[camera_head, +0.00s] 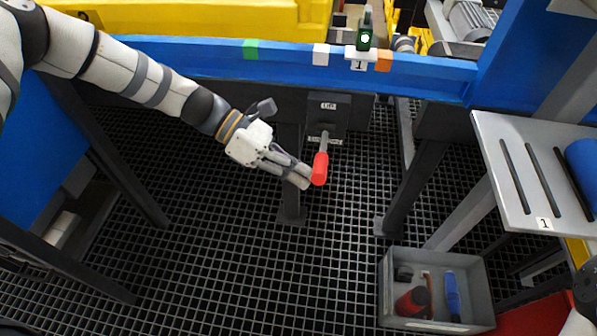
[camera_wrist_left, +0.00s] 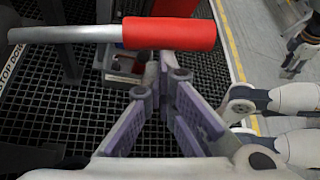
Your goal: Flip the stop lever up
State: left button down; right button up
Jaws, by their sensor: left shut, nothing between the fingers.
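The stop lever (camera_head: 320,168) has a grey rod and a red grip, and hangs from a dark box (camera_head: 328,112) below the blue beam. Its grip points down and toward me. My left gripper (camera_head: 303,181) is shut and empty, with its fingertips close beside the left side of the red grip. In the left wrist view the red grip (camera_wrist_left: 170,34) lies across the top, and the shut fingertips (camera_wrist_left: 166,72) are just below it. I cannot tell whether they touch.
The blue beam (camera_head: 290,68) runs above the lever, with a small green-lit unit (camera_head: 365,38) on it. Dark support legs (camera_head: 408,185) stand on either side. A grey bin (camera_head: 384,285) with tools is at lower right, below a slotted metal shelf (camera_head: 490,135). Open space lies below the lever.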

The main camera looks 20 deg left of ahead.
pick_arm(q)
jog(key=shift+n+g+h, duration=0.3)
jog(key=shift+n+g, duration=0.3)
jog(key=shift+n, duration=0.1)
jog(key=shift+w+a+r+p, duration=0.1)
jog(key=shift+w+r+p, duration=0.15)
jog(key=shift+r, duration=0.45)
jog(key=shift+w+d+r+p, duration=0.15)
jog(key=shift+r+p, duration=0.15)
jog(key=shift+r, duration=0.4)
jog(key=shift+w+a+r+p, duration=0.15)
jog(key=shift+w+r+p, duration=0.1)
jog(key=shift+r, duration=0.45)
pick_arm(e)
jog(key=shift+v, duration=1.05)
pick_arm(q)
jog(key=shift+r, duration=0.1)
send_near(316, 162)
jog(key=s+a+f, duration=0.2)
jog(key=a, duration=0.1)
jog(key=shift+s+f+b, duration=0.1)
jog(key=shift+b, duration=0.3)
pick_arm(e)
jog(key=shift+s+a+f, duration=0.4)
jog(key=shift+s, duration=0.1)
